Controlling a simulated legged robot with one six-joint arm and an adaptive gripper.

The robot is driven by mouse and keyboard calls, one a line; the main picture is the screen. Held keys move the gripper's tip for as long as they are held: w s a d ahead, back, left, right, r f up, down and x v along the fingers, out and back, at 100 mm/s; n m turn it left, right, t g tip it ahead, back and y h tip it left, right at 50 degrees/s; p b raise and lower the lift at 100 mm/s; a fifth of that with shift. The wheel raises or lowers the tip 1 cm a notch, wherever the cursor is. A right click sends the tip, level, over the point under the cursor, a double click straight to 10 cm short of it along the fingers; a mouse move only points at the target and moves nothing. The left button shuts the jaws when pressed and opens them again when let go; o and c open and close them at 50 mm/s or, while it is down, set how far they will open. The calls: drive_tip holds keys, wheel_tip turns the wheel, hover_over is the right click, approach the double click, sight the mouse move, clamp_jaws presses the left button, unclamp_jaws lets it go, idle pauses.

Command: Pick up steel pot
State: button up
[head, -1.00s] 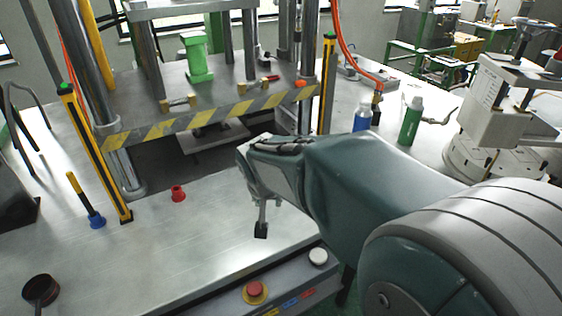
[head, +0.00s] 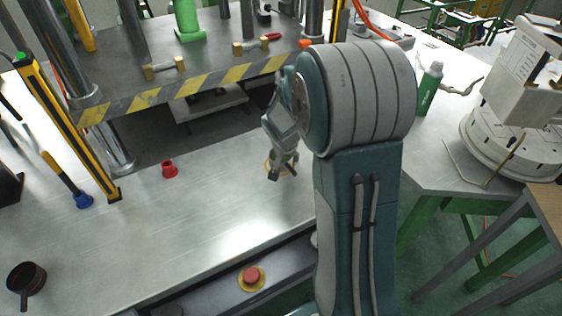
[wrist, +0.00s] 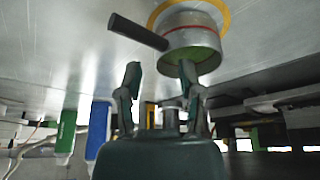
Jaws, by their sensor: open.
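The steel pot (wrist: 190,40) shows at the top of the wrist view, with a red band around it and a dark handle (wrist: 138,32) pointing left. It rests at a yellow ring (wrist: 222,10) on the metal tabletop. My gripper (wrist: 160,70) is open and empty. Its fingers point at the pot; the right fingertip appears close to the pot's side, but I cannot tell if they touch. In the head view my gripper (head: 283,172) is low over the tabletop, in front of the press, and hides most of the pot there.
The press with a striped edge (head: 190,87) stands just behind. A red piece (head: 169,169), a blue-based tool (head: 82,200) and a dark pan (head: 27,278) are on the tabletop at left. A red button (head: 251,275) is in front. A green bottle (head: 430,88) stands right.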

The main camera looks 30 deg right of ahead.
sight(290, 162)
drive_tip(key=x, duration=0.4)
drive_tip(key=shift+s+d+f, duration=0.1)
drive_tip(key=shift+s+d, duration=0.05)
drive_tip(key=shift+d, duration=0.25)
drive_tip(key=shift+a+f, duration=0.1)
drive_tip(key=shift+f, duration=0.1)
drive_tip(key=shift+a, duration=0.45)
drive_tip(key=c, duration=0.5)
drive_tip(key=shift+d, duration=0.25)
clamp_jaws()
drive_tip(key=shift+d, duration=0.15)
